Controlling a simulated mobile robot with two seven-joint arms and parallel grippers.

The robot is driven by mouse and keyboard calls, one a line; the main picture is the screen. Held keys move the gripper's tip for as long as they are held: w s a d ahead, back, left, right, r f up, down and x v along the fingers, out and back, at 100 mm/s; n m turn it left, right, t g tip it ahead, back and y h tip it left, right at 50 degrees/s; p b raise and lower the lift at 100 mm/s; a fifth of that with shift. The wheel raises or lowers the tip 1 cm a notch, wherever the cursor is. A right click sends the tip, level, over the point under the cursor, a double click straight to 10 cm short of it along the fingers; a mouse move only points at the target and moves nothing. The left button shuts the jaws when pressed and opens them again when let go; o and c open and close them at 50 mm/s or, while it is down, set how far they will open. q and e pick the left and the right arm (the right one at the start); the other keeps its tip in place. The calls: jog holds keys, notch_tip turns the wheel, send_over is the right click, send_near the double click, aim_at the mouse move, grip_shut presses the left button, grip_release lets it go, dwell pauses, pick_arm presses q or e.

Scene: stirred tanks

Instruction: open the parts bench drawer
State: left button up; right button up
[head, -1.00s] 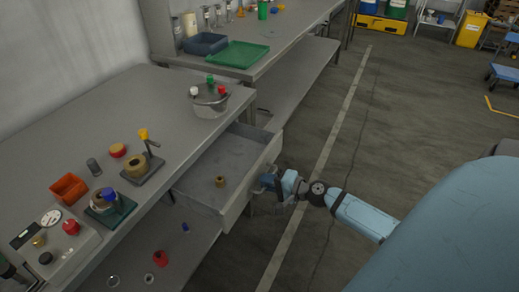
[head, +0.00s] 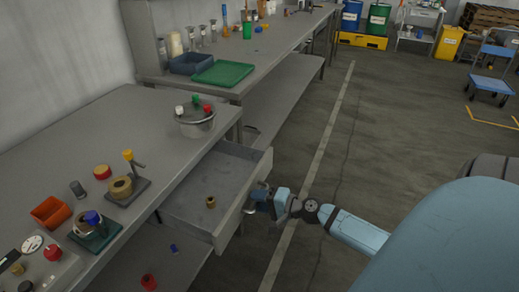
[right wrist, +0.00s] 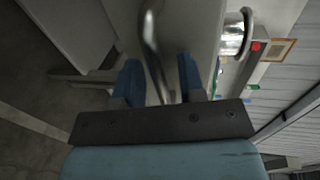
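The parts bench drawer (head: 227,172) stands pulled well out of the grey bench (head: 90,135), with a small brass-coloured ring (head: 211,202) inside. My right gripper (head: 257,199) is at the drawer's front, by its metal handle (head: 248,207). In the right wrist view the two blue fingers (right wrist: 159,75) are apart. The curved handle bar (right wrist: 152,40) runs between them, with gaps showing at its sides. My left gripper is in neither view.
A pot with coloured knobs (head: 195,122) stands at the bench's far corner. A second bench holds a green tray (head: 223,72). A lower shelf under the drawer carries a red part (head: 149,282). The floor right of the drawer is clear.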

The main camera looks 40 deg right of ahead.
jog(key=b+v, duration=0.1)
jog(key=v, duration=1.2)
jog(key=shift+s+d+b, duration=0.15)
jog(key=shift+s+b, duration=0.25)
